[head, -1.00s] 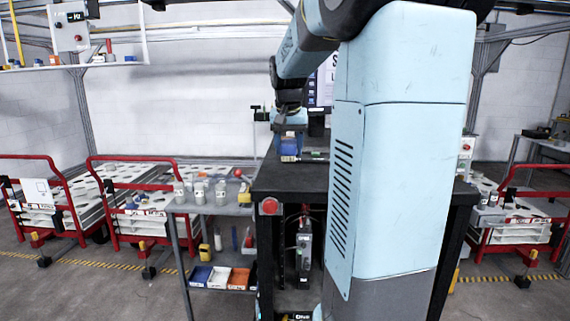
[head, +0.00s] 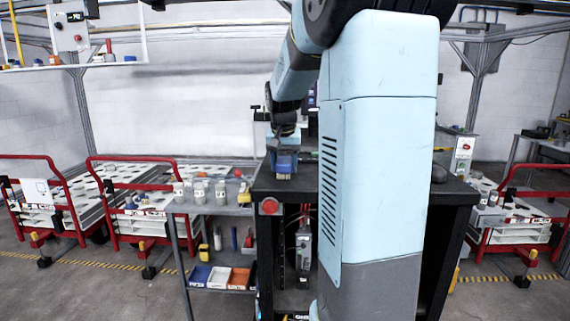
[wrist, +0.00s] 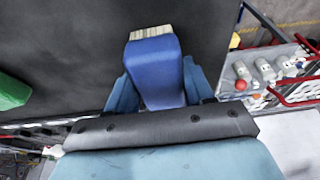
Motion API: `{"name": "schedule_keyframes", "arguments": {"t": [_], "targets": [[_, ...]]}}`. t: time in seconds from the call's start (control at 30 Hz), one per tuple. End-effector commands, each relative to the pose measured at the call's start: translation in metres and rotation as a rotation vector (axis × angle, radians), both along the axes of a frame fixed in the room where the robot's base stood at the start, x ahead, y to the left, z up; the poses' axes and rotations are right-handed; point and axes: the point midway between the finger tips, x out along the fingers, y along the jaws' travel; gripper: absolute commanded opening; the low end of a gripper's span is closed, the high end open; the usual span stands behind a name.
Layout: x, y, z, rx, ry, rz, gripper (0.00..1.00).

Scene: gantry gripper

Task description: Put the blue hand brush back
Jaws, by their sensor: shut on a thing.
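The blue hand brush (wrist: 156,70) is between the two light-blue fingers of my gripper (wrist: 158,88) in the wrist view. Its pale bristles (wrist: 151,32) show at the far end, over the dark tabletop. In the head view my gripper (head: 284,152) points down over the left part of the black workbench (head: 270,190). The brush (head: 284,164) shows below the fingers there, with bristles at its lower end. I cannot tell whether the bristles touch the bench top.
A green object (wrist: 12,90) lies on the dark surface at the left of the wrist view. A grey side shelf (head: 205,208) with several small bottles stands left of the bench. Red-railed carts (head: 130,200) are farther left. My own column hides much of the bench.

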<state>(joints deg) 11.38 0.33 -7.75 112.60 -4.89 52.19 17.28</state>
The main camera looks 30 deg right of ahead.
Motion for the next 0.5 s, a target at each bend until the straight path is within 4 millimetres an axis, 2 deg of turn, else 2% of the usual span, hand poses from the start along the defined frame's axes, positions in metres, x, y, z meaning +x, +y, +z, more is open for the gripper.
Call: {"name": "schedule_keyframes", "arguments": {"t": [0.03,0.27,0.5], "targets": [[0.0000,0.0000,-0.0004,0.000,0.000,0.000,0.55],[-0.0001,-0.0002,-0.0001,0.000,0.000,0.000,0.77],[-0.0001,-0.0004,0.0003,0.000,0.000,-0.001,0.78]]}}
